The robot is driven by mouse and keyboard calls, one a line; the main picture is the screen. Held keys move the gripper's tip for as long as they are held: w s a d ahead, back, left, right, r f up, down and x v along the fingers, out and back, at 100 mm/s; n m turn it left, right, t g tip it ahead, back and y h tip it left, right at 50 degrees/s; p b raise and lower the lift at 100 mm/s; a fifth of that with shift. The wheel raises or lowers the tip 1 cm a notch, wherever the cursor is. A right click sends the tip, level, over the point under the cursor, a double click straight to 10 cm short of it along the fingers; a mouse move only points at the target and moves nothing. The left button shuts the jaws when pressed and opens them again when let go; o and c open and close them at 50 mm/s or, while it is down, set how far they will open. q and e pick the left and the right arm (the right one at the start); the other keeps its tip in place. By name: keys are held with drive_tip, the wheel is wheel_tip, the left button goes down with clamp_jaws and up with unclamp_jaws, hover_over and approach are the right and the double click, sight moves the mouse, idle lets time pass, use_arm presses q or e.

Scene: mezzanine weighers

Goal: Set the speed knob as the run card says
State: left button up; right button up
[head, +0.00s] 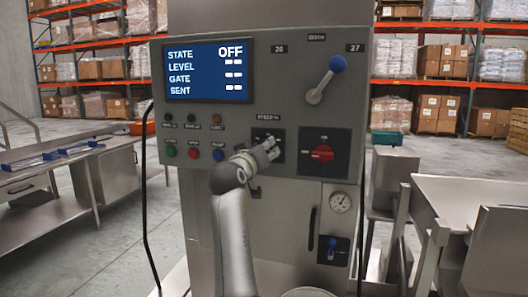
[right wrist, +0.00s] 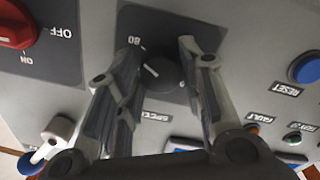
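The speed knob (right wrist: 168,72) is black and round with a pale pointer line, on a dark plate with an upside-down "80" in the right wrist view. My right gripper (right wrist: 160,52) has one finger on each side of the knob, close to it. I cannot tell whether both fingers press on it. In the head view my right gripper (head: 272,146) is at the "SPEED %" plate (head: 259,133) and hides most of the knob. The screen (head: 207,71) reads STATE OFF, with dashes for LEVEL, GATE and SENT. I see no readable run card. My left gripper is not in view.
Right of the speed plate is a red rotary switch (head: 322,153) marked ON and OFF in the right wrist view. Push buttons (head: 193,153) and lamps are to the left. A blue-tipped lever (head: 326,80) is above; a gauge (head: 340,202) and a small blue-topped valve (head: 332,246) are below.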

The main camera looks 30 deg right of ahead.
drive_tip(key=o, duration=0.4)
drive_tip(key=v, duration=0.7)
drive_tip(key=shift+s+a+f, duration=0.1)
drive_tip(key=shift+s+a, duration=0.05)
drive_tip(key=shift+a, duration=0.1)
